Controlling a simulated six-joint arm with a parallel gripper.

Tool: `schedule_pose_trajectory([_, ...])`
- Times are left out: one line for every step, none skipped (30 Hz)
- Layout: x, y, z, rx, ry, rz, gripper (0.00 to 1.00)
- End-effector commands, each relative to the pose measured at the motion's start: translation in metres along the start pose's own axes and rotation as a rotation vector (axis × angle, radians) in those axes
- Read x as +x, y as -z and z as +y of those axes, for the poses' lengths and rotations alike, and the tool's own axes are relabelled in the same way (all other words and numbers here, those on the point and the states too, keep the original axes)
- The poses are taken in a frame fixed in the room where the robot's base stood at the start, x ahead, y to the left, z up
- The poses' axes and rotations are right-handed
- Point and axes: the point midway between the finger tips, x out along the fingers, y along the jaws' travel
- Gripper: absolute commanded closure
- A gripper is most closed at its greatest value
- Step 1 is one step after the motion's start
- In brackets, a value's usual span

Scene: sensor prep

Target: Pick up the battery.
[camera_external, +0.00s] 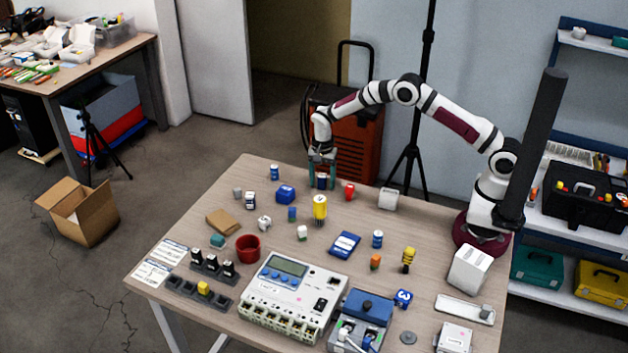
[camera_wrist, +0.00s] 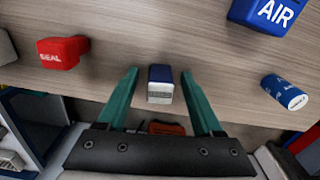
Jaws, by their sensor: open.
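A small dark-blue block with a pale labelled face (camera_wrist: 160,92), which I take to be the battery, stands on the wooden table. Its label is too small to read. In the external view it shows as a small dark block (camera_external: 322,182) near the table's far edge. My gripper (camera_external: 321,176) is open and lowered around it. In the wrist view the two green fingers of my gripper (camera_wrist: 159,74) stand on either side of the block, with a visible gap on each side.
A red SEAL block (camera_wrist: 62,53) and a blue AIR block (camera_wrist: 265,12) lie on either side. A blue can (camera_wrist: 287,92) lies or stands near the far edge. A yellow cylinder (camera_external: 320,207) stands in front. The table's near half is crowded with devices.

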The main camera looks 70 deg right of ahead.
Motion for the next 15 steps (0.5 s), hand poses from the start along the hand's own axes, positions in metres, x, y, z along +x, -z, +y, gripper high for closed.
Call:
schedule_pose_trajectory([-0.0003,0.0000,-0.0001,0.000,0.000,0.000,0.32])
schedule_pose_trajectory([-0.0004,0.0000,0.0000,0.000,0.000,0.000,0.32])
schedule_pose_trajectory([-0.0004,-0.0001,0.0000,0.000,0.000,0.000,0.38])
schedule_pose_trajectory([-0.0005,-0.0001,0.0000,0.000,0.000,0.000,0.43])
schedule_pose_trajectory([-0.0006,-0.0001,-0.0001,0.000,0.000,0.000,0.49])
schedule_pose_trajectory([-0.0006,-0.0001,0.0000,0.000,0.000,0.000,0.56])
schedule_pose_trajectory([-0.0007,-0.0001,-0.0001,0.000,0.000,0.000,0.61])
schedule_pose_trajectory([-0.0007,-0.0001,0.0000,0.000,0.000,0.000,0.67])
schedule_pose_trajectory([-0.0007,-0.0001,0.0000,0.000,0.000,0.000,0.74])
schedule_pose_trajectory([-0.0007,-0.0001,0.0000,0.000,0.000,0.000,0.79])
schedule_pose_trajectory([-0.0008,-0.0001,0.0000,0.000,0.000,0.000,0.85])
schedule_pose_trajectory([-0.0008,-0.0001,0.0000,0.000,0.000,0.000,0.92])
schedule_pose_trajectory([-0.0008,-0.0001,0.0000,0.000,0.000,0.000,0.97])
schedule_pose_trajectory([-0.0008,-0.0001,0.0000,0.000,0.000,0.000,1.00])
schedule_pose_trajectory([-0.0009,-0.0001,0.0000,0.000,0.000,0.000,1.00])
